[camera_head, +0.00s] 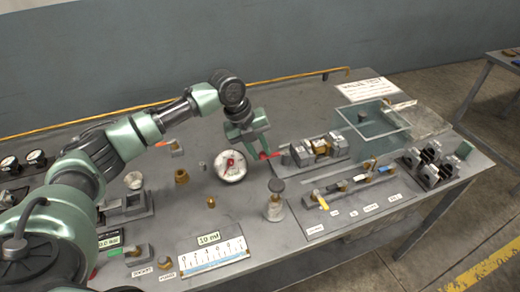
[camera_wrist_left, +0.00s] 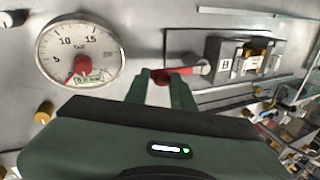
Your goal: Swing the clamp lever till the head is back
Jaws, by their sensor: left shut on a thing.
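The clamp lever has a red grip (camera_head: 270,155) on the left side of the clamp fixture (camera_head: 318,150), which holds a brass part. My left gripper (camera_head: 262,153) is shut on the red grip. In the left wrist view the red grip (camera_wrist_left: 175,75) lies between the fingers (camera_wrist_left: 168,90), with a pale rod running right towards the fixture marked B (camera_wrist_left: 240,62). The brass part (camera_wrist_left: 257,55) shows in the fixture. I cannot tell how far the clamp head stands from it. My right gripper is not in view.
A round pressure gauge (camera_head: 231,166) stands just left of the gripper. A dark-capped bottle (camera_head: 274,205) stands in front, and a clear open tank (camera_head: 373,121) stands to the right. Small brass fittings (camera_head: 181,176) dot the bench.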

